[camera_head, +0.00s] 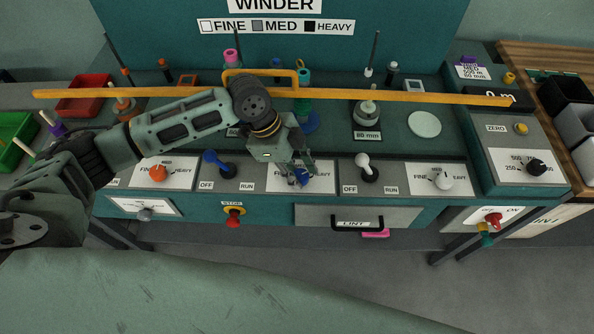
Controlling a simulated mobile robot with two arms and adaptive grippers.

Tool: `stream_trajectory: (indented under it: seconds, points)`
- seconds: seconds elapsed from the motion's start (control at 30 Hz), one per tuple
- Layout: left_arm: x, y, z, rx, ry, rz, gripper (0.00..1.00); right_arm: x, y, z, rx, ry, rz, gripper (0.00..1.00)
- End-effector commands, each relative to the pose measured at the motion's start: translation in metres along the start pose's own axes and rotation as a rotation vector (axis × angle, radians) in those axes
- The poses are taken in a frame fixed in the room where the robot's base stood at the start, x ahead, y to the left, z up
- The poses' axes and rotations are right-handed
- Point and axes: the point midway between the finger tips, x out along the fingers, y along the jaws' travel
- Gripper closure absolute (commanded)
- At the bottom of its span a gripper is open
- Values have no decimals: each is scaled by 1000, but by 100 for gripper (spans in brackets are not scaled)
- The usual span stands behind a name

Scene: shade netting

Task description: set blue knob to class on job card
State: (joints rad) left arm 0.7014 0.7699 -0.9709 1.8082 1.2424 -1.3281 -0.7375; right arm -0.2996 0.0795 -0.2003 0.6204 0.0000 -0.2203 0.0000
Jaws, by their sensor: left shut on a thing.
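The blue knob (303,179) sits on a white plate (273,180) in the middle of the front panel. The job card (468,71), under a purple clip at the upper right, appears to read MED, 500 m, 80 mm. My right gripper is not in view.
An orange knob (158,173) and a white knob (443,180) have similar plates. A blue lever (216,160) and a white lever (365,164) flank the blue knob. A yellow bar (400,96) crosses behind my gripper. A red stop button (234,215) sits below.

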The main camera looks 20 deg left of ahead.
Motion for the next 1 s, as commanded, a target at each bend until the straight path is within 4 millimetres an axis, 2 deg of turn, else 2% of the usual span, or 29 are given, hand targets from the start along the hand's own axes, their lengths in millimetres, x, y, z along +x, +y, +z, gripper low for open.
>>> stream_trajectory:
  seconds: [0.03, 0.27, 1.0]
  points:
    - [2, 5, -1, -4, -1, 13, 98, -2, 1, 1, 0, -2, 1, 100]
    - [0, 8, -3, -78, -1, -12, 98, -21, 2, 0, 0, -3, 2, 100]
    - [1, 14, -13, -676, -1, -253, 99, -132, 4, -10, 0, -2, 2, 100]
